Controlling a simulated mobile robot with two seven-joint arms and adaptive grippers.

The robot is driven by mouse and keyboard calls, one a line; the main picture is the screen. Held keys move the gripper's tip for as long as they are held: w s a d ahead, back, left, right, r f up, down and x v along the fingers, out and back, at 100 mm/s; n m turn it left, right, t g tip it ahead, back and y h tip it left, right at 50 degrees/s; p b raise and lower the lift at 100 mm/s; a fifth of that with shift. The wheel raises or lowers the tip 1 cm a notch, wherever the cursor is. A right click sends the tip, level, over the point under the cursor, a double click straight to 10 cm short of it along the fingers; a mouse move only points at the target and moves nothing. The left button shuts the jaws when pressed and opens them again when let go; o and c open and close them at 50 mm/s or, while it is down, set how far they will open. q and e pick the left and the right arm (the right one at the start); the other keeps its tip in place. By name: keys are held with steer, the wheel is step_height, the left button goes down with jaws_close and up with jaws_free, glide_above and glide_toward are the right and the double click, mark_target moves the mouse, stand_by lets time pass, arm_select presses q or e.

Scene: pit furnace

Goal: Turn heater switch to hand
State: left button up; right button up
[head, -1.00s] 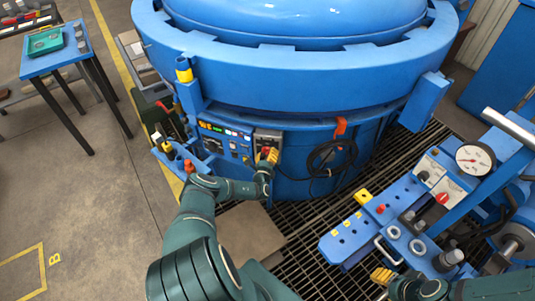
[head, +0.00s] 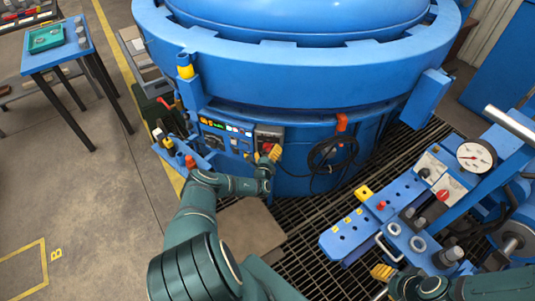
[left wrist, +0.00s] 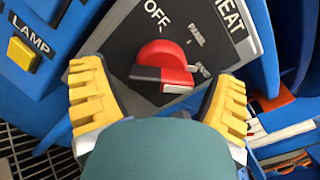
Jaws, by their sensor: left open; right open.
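The heater switch is a red and black knob (left wrist: 163,66) on a grey plate in the left wrist view. The plate reads OFF and HEAT, with smaller, partly unreadable labels to the right of the knob. I cannot tell which label the knob points at. In the head view the plate (head: 268,133) is on the front of the blue furnace. My left gripper (left wrist: 158,80) is open, its yellow fingers on either side of the knob with visible gaps. It also shows in the head view (head: 269,158). My right gripper (head: 383,275) is at the bottom right, away from the switch.
A yellow LAMP button (left wrist: 23,53) is left of the switch. A coiled black cable (head: 332,153) hangs right of it. A blue bench with a gauge (head: 477,157) stands at right. Floor grating (head: 305,222) lies below.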

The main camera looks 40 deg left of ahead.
arm_select(q)
steer(key=v, duration=1.2)
stand_by(0.3)
